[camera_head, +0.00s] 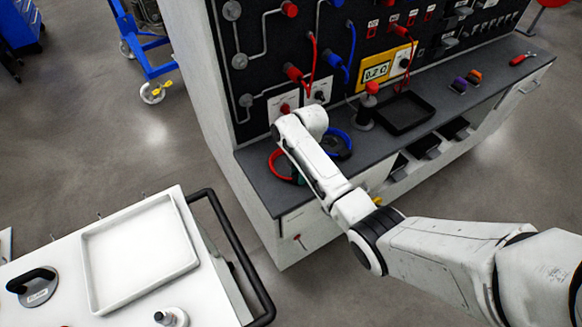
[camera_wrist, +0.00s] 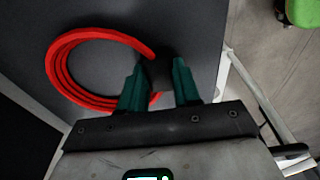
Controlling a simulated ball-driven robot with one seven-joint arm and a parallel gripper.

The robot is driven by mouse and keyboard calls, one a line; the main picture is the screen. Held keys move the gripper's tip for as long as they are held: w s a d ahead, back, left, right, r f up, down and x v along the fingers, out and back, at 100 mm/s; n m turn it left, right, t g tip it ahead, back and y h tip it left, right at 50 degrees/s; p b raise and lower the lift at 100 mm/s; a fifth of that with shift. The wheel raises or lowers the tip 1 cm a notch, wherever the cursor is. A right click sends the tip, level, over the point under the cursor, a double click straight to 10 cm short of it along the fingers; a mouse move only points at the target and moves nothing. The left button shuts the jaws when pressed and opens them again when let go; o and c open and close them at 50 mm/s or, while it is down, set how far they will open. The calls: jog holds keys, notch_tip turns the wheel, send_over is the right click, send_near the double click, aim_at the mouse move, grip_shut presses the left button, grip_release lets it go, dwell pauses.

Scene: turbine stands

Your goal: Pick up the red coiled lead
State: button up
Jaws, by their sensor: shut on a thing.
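The red coiled lead (camera_head: 275,165) lies at the left front corner of the dark bench top, partly hidden behind my arm in the head view. In the wrist view the red coiled lead (camera_wrist: 60,72) is a loop of red cable with a dark end piece (camera_wrist: 160,70). My gripper (camera_wrist: 160,82) has its two green fingers on either side of that dark piece and is shut on it. In the head view my gripper is mostly hidden by my arm. I cannot tell whether the loop still touches the bench.
A blue coiled lead (camera_head: 340,145) lies just right of the red one. A black tray (camera_head: 405,112) and a dark post with a red top (camera_head: 367,110) stand further right on the bench (camera_head: 440,118). A white cart with an empty tray (camera_head: 140,255) stands at the lower left.

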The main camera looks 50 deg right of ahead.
grip_shut()
jog(key=shift+r, duration=0.2)
jog(key=shift+r, duration=0.3)
notch_tip(320, 180, up, 2)
jog(key=shift+r, duration=0.15)
jog(key=s+a+r+p, duration=0.2)
jog(key=s+r+p, duration=0.3)
jog(key=s+r, duration=0.4)
jog(key=s, duration=0.5)
jog(key=shift+r, duration=0.4)
